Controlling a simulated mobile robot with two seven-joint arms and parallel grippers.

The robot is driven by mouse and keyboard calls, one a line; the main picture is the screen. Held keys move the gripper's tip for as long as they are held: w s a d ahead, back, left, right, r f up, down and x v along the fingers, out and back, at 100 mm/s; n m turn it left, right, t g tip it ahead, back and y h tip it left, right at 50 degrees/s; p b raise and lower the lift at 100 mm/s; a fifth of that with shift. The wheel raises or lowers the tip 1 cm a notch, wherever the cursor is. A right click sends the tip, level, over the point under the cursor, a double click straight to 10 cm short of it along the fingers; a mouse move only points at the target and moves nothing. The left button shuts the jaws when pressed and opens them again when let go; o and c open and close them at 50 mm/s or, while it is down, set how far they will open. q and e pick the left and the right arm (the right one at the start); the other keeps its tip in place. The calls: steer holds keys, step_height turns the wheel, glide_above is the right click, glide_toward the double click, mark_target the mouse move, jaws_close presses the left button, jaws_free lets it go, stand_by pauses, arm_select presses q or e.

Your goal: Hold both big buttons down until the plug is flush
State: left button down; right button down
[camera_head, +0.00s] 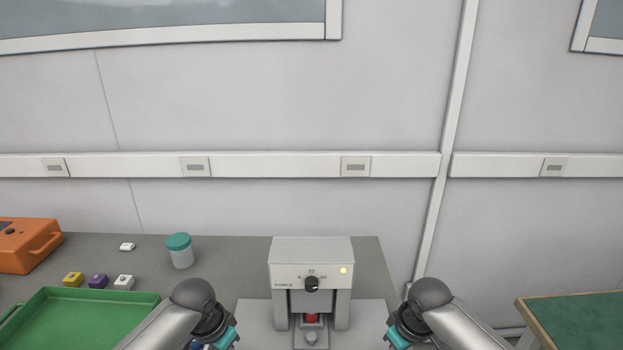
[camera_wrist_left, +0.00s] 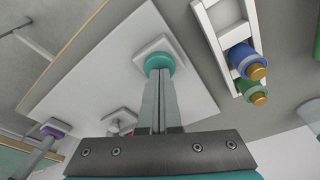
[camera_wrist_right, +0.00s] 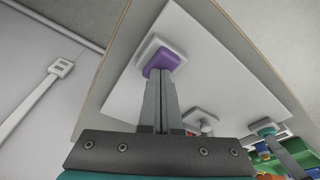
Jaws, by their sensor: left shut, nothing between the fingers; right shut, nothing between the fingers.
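The grey press unit (camera_head: 311,262) stands at the table's middle with a dial and a lit yellow lamp. A red part, perhaps the plug (camera_head: 311,318), shows in its opening; I cannot tell whether it is flush. In the left wrist view, my left gripper (camera_wrist_left: 160,76) is shut and empty, its tips at the round teal button (camera_wrist_left: 158,60). In the right wrist view, my right gripper (camera_wrist_right: 160,76) is shut and empty, its tips at the square purple button (camera_wrist_right: 167,56). Both seem to touch; how far each button is down I cannot tell. Both buttons are hidden in the head view.
A green tray (camera_head: 60,325), an orange case (camera_head: 25,248), a teal-lidded jar (camera_head: 180,252) and small coloured blocks (camera_head: 97,282) are on the left. A white rack (camera_wrist_left: 222,30) holds blue and green cylinders. A separate green-topped table (camera_head: 580,322) stands right.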

steer(key=shift+s, duration=0.1)
stand_by(0.3)
arm_select(q)
steer(key=shift+s+f, duration=0.1)
arm_select(e)
step_height(320, 180, up, 8)
stand_by(0.8)
